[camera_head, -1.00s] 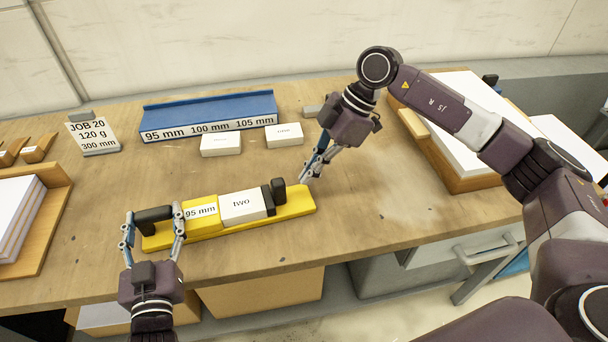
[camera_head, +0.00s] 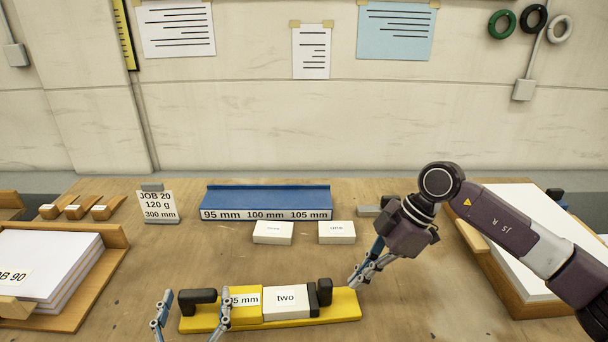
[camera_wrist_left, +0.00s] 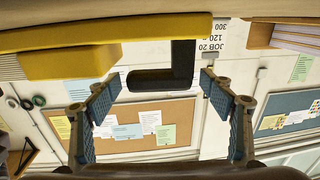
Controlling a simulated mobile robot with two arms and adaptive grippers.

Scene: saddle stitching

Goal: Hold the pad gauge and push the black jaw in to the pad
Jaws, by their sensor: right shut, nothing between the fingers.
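The yellow pad gauge (camera_head: 343,307) lies on the bench with a black handle (camera_head: 198,297) at its left end. A white pad (camera_head: 287,302) marked "two" sits on it, right of a yellow "95 mm" block (camera_head: 246,300). The black jaw (camera_head: 325,291) stands at the pad's right side and looks close against it. My left gripper (camera_head: 196,308) is open, its fingers apart on either side of the handle; the left wrist view shows the handle (camera_wrist_left: 165,78) between them with gaps. My right gripper (camera_head: 358,281) is shut and empty, just right of the jaw above the gauge's right end.
Behind the gauge lie two white blocks (camera_head: 273,232) and a blue rack (camera_head: 268,199) marked 95, 100 and 105 mm. A job card (camera_head: 158,206) stands at back left. Paper stacks (camera_head: 50,262) sit in wooden trays on both sides.

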